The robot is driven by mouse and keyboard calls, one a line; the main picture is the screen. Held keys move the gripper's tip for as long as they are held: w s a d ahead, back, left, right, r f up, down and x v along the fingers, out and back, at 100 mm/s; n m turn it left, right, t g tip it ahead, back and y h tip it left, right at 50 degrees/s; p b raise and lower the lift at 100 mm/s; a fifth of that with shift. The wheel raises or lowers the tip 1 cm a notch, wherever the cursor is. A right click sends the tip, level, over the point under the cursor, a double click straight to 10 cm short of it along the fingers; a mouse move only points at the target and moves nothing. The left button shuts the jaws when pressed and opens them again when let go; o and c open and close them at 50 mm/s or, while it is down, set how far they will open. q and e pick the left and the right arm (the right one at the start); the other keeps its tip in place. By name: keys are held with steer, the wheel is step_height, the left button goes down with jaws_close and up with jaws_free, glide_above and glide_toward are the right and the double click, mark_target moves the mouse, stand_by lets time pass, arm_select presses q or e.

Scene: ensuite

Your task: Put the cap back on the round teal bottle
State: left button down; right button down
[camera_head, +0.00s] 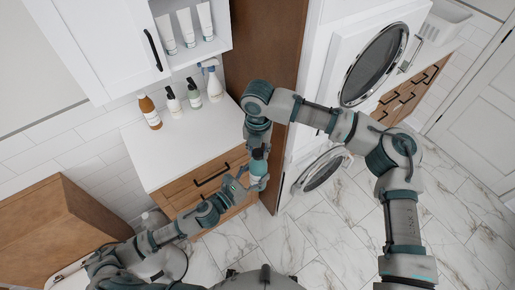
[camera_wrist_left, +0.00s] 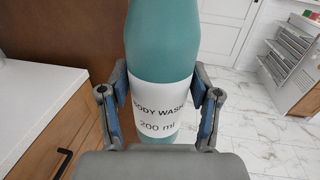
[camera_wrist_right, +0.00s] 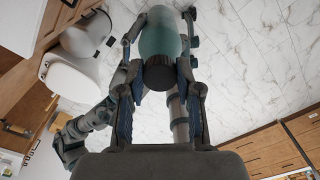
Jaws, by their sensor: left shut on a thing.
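The round teal bottle (camera_head: 258,166) is upright in the head view, above the floor in front of the drawers. In the left wrist view its body (camera_wrist_left: 160,45) carries a white "BODY WASH 200 ml" label. My left gripper (camera_wrist_left: 160,95) is shut on the bottle around the label. My right gripper (camera_head: 258,140) is directly above the bottle, pointing down. In the right wrist view a black cap (camera_wrist_right: 152,73) shows at the bottle's near end, between the fingers of my right gripper (camera_wrist_right: 160,80). These fingers look spread beside the cap. Whether cap and bottle are joined is hidden.
A white counter (camera_head: 185,150) over wooden drawers bears an amber bottle (camera_head: 149,112), two small bottles and a spray bottle (camera_head: 211,82). Tubes (camera_head: 186,27) stand in the cabinet above. A washer (camera_head: 375,65) is to the right. Marble floor (camera_head: 350,205) is open below.

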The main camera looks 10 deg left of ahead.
steer(key=m, duration=0.2)
steer(key=shift+a+m, duration=0.15)
steer(key=shift+m, duration=0.15)
steer(key=m, duration=0.5)
steer(key=shift+s, duration=0.1)
steer(key=m, duration=1)
steer(key=shift+a, duration=0.1)
steer(key=m, duration=1.2)
steer(key=shift+m, duration=0.4)
steer(key=m, duration=0.3)
